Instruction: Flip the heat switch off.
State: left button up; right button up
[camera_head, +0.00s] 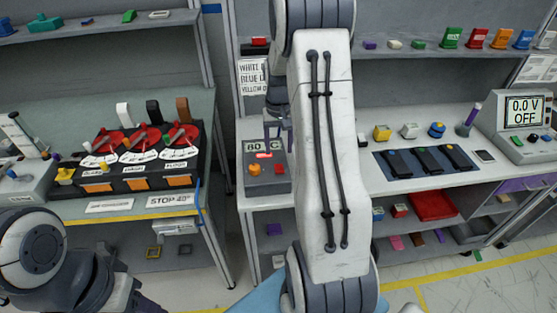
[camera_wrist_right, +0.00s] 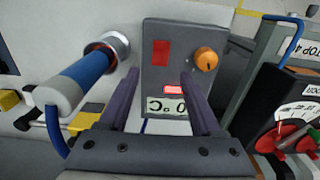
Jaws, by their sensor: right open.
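An orange knob (camera_wrist_right: 206,58) and a dark red square (camera_wrist_right: 161,53) are on the same face. My right gripper (camera_head: 279,130) is open and empty at the display end; in the wrist view its fingers flank the display and switch. My left arm is at lower left; its fingertips are unclear.
In the wrist view, a blue-and-white handle (camera_wrist_right: 80,82) lies close beside the left finger. A panel with red dials (camera_head: 140,140) stands on the left bench across a gap. Black trays (camera_head: 425,160) and a meter (camera_head: 525,120) are further right.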

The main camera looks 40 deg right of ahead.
aim_at(279, 167)
notch_tip(279, 167, down, 6)
jog(key=shift+f+p, duration=0.25)
jog(key=shift+p, duration=0.25)
jog(key=shift+c, duration=0.3)
grip_shut()
